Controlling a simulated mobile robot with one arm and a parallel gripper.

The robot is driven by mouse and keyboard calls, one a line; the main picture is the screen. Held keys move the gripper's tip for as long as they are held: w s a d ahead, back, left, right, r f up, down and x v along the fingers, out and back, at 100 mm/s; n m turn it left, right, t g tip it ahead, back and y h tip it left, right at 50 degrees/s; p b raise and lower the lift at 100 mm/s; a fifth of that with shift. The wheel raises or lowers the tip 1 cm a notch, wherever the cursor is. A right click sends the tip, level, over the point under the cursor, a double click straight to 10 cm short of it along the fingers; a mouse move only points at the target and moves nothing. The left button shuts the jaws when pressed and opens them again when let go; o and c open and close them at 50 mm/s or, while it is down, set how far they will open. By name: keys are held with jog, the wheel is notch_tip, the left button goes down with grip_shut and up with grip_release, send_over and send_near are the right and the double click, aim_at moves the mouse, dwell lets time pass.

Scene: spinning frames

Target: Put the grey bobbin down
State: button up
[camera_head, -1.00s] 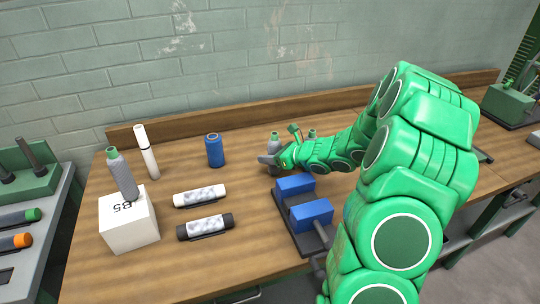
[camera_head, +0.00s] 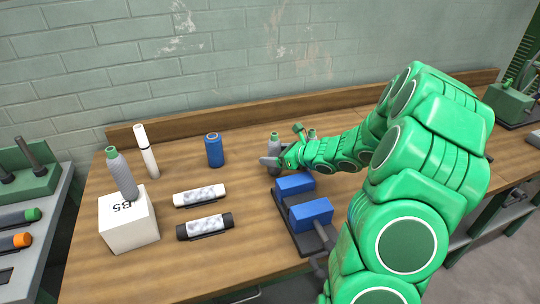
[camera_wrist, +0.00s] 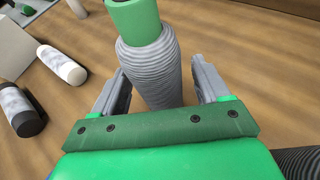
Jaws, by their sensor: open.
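A grey bobbin (camera_head: 274,143) with a green top stands upright on the wooden table, toward the back. In the wrist view the bobbin (camera_wrist: 152,62) stands between the two fingers of my gripper (camera_wrist: 160,80). The fingers are open, with a gap seen on the right side; on the left, the finger is close to the bobbin and I cannot tell if it touches. In the head view my gripper (camera_head: 272,161) is low at the bobbin, and its fingers hide the bobbin's lower part.
A blue spool (camera_head: 214,150) stands to the left. A second grey bobbin (camera_head: 121,175) stands on a white box (camera_head: 129,222). A white tube (camera_head: 146,152) stands behind it. White (camera_head: 200,195) and black (camera_head: 205,227) cylinders lie in front. A blue-blocked fixture (camera_head: 311,215) is close by.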

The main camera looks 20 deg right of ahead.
aim_at(278, 140)
jog(key=shift+v, duration=0.8)
jog(key=shift+w+a+r, duration=0.1)
jog(key=shift+w+r, duration=0.05)
jog(key=shift+r, duration=3.35)
jog(key=shift+f, duration=0.1)
jog(key=s+d+f, duration=0.3)
jog(key=f, duration=0.1)
jog(key=shift+a+x, duration=0.25)
jog(key=shift+x, duration=3.55)
jog(key=shift+s, duration=0.2)
jog(key=c, duration=1.2)
jog(key=shift+r, duration=0.15)
